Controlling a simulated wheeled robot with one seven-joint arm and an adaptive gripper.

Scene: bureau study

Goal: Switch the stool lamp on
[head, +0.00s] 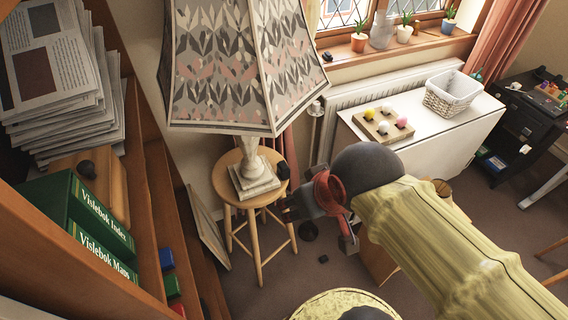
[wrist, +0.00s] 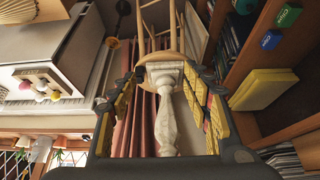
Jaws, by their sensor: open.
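The stool lamp stands upright on a round wooden stool (head: 232,190). Its patterned shade (head: 235,70) shows no clear glow, and its pale turned stem and square base (head: 252,177) sit on the seat. A small dark item (head: 283,170) is at the seat's right edge beside the base; I cannot tell whether it is the switch. My gripper (head: 288,207) is open at the stool's right side, near seat height. In the wrist view, my gripper (wrist: 165,78) has its fingers spread, with the lamp stem (wrist: 168,125) seen between them, apparently beyond. Contact is not visible.
A bookshelf (head: 155,210) with papers and green binders stands close on the left. A white table (head: 440,130) with a basket (head: 452,92) and a wooden board of coloured balls (head: 383,125) is at the right. A radiator (head: 345,95) is behind. Some floor is clear before the stool.

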